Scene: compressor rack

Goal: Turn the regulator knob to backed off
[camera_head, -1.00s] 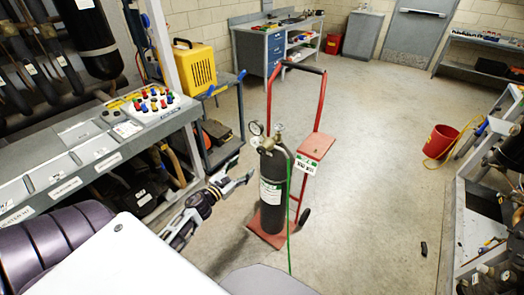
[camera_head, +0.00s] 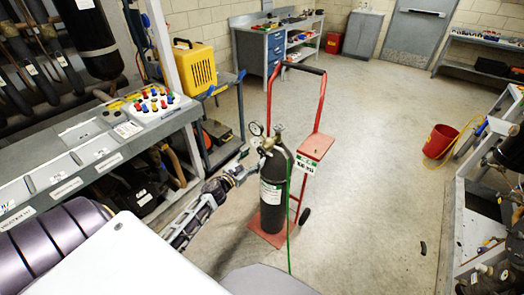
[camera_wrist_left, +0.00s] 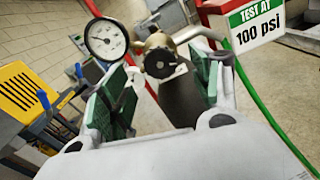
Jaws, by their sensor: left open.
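The black gas cylinder (camera_head: 271,200) stands upright on a red hand truck (camera_head: 268,100). A brass regulator (camera_head: 267,143) with a white-faced gauge (camera_head: 256,129) sits at its top. In the left wrist view, the gauge (camera_wrist_left: 105,40) is at upper left and a dark round knob (camera_wrist_left: 160,62) faces the camera, with a pale mark at its edge. My left gripper (camera_head: 248,166) is just left of the regulator. In the wrist view its green-padded jaws (camera_wrist_left: 163,85) are open, with the knob between and beyond them; I see no clear contact. My right gripper is out of view.
A "TEST AT 100 psi" sign (camera_wrist_left: 258,22) hangs right of the regulator, near a green hose (camera_wrist_left: 262,125). A bench (camera_head: 75,165) with a coloured-knob panel (camera_head: 150,108) stands at left. A yellow case (camera_head: 194,68) is behind. Floor to the right is mostly clear.

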